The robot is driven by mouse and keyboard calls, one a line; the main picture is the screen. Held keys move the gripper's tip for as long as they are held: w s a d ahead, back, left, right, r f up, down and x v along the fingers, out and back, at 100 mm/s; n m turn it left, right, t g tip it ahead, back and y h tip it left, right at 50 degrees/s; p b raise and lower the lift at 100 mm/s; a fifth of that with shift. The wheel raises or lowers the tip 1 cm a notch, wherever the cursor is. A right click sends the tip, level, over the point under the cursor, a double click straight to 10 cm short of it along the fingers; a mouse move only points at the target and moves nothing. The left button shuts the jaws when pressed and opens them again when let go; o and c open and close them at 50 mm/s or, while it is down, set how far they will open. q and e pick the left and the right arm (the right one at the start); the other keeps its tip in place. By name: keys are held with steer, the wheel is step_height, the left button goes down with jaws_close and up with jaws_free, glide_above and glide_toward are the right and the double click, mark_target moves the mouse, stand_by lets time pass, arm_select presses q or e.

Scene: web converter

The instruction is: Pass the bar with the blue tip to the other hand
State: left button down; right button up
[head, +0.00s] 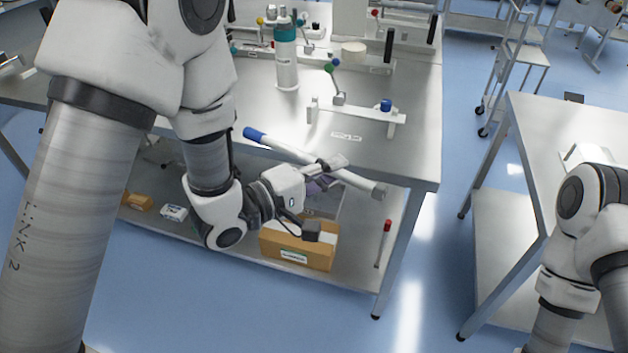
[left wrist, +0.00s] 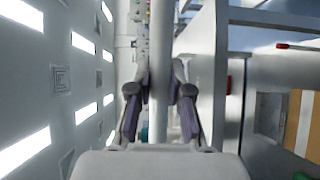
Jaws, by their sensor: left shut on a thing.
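The white bar with the blue tip (head: 285,149) is held in the air in front of the table's front edge, slanting down to the right. Its blue end is at the upper left and a grey block is on its lower right end. My left gripper (head: 325,166) is shut around the bar's middle. In the left wrist view the bar (left wrist: 158,60) runs upright between the two fingers of my left gripper (left wrist: 158,105). My right arm shows at the right edge of the head view, but its gripper is out of view.
The metal table (head: 250,105) carries a white rack (head: 365,113) with a blue-topped piece (head: 386,104) and a teal-and-white bottle (head: 286,60). The lower shelf holds a cardboard box (head: 285,252) and a red-tipped bar (head: 384,240). Another table (head: 540,130) stands right, beyond open floor.

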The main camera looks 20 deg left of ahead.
arm_select(q)
steer(key=shift+s+d+r+m+g+h, duration=0.2)
steer(key=shift+d+r+h, duration=0.1)
steer(key=shift+r, duration=0.1)
steer(key=shift+s+d+r+m+g+h, duration=0.2)
steer(key=shift+d+r, duration=0.05)
steer(key=shift+r, duration=0.15)
steer(key=w+d+f, duration=0.5)
steer(key=w+f, duration=0.2)
steer(key=f, duration=0.3)
steer(key=a+r, duration=0.5)
steer(key=r, duration=0.5)
steer(key=s+d+f, duration=0.2)
steer(key=s+f, duration=0.9)
steer(key=shift+w+d+f+m+g+h, duration=0.2)
steer(key=shift+w+f+m+g+h, duration=0.5)
steer(key=shift+m+g, duration=1.15)
steer(key=shift+w+d+f+m+g+h, duration=0.25)
steer(key=shift+f+m+g+h, duration=0.8)
steer(key=shift+g, duration=1.3)
steer(key=shift+w+d+f+m+g+h, duration=0.2)
steer(key=shift+w+f+m+g+h, duration=0.5)
steer(key=shift+m+g, duration=1.2)
steer(key=shift+s+h, duration=0.2)
steer(key=shift+h, duration=0.05)
steer(key=shift+f, duration=0.1)
